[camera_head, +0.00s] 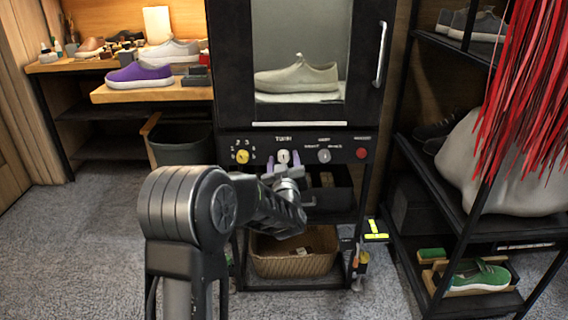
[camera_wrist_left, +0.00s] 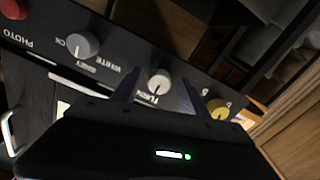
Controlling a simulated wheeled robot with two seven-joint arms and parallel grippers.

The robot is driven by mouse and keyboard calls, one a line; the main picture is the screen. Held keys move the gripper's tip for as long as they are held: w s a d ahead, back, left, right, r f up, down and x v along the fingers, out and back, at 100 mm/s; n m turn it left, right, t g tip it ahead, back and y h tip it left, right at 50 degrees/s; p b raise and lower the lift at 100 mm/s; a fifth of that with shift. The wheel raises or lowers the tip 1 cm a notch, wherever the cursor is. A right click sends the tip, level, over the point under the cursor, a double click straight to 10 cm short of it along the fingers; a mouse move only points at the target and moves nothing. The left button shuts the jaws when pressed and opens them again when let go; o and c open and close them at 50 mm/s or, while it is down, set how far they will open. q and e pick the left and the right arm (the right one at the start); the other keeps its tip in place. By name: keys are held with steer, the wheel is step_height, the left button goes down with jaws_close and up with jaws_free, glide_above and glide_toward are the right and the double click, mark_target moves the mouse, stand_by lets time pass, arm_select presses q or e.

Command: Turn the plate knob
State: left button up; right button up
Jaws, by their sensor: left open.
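The white knob (camera_head: 284,156) under the "TURN" label sits on the black control panel (camera_head: 345,138) below the cabinet's window. I take it to be the plate knob. In the left wrist view the white knob (camera_wrist_left: 159,84) shows between the fingers. My left gripper (camera_head: 283,163) is open in front of the panel, one finger on each side of this knob. In the left wrist view my left gripper (camera_wrist_left: 160,86) has no visible contact with it, though depth is hard to judge. My right gripper is in neither view.
A yellow knob (camera_head: 242,156) is left of the white knob; a grey knob (camera_head: 324,155) and red button (camera_head: 361,153) are right. A cream sneaker (camera_head: 297,76) stands behind the window. A wicker basket (camera_head: 294,256) sits below. A shelf rack (camera_head: 425,170) stands at right.

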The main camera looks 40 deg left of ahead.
arm_select(q)
steer(key=shift+w+a, duration=0.15)
steer(key=shift+w, duration=0.05)
jaws_close()
stand_by(0.5)
